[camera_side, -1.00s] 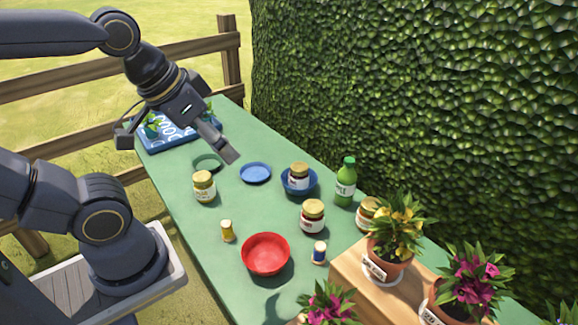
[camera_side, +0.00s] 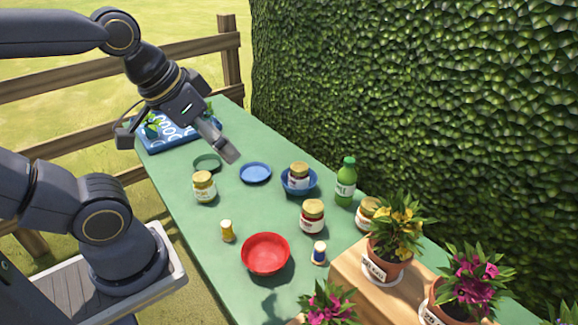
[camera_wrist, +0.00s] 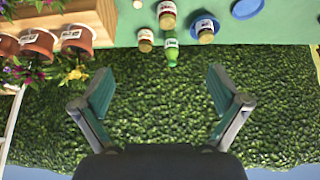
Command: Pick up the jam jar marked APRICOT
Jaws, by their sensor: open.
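Several gold-lidded jam jars stand on the green table, their labels too small to read, so I cannot tell which is APRICOT. A pale yellow jar (camera_side: 204,188) stands at the left. A dark jar (camera_side: 299,177) sits in a blue bowl (camera_side: 286,187); it also shows in the wrist view (camera_wrist: 205,31). Another dark jar (camera_side: 312,217) stands in the middle, also in the wrist view (camera_wrist: 166,14). A fourth jar (camera_side: 367,212) is partly hidden behind a flowerpot; the wrist view shows it too (camera_wrist: 145,41). My gripper (camera_side: 231,156) is open and empty above the table (camera_wrist: 158,75).
A green bottle (camera_side: 346,184) stands beside the blue bowl. A red bowl (camera_side: 265,254), blue plate (camera_side: 255,173), dark green dish (camera_side: 207,162) and two small spool-like items lie around. Potted flowers on a wooden crate (camera_side: 350,281) crowd the right. A hedge (camera_side: 430,90) borders the far side.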

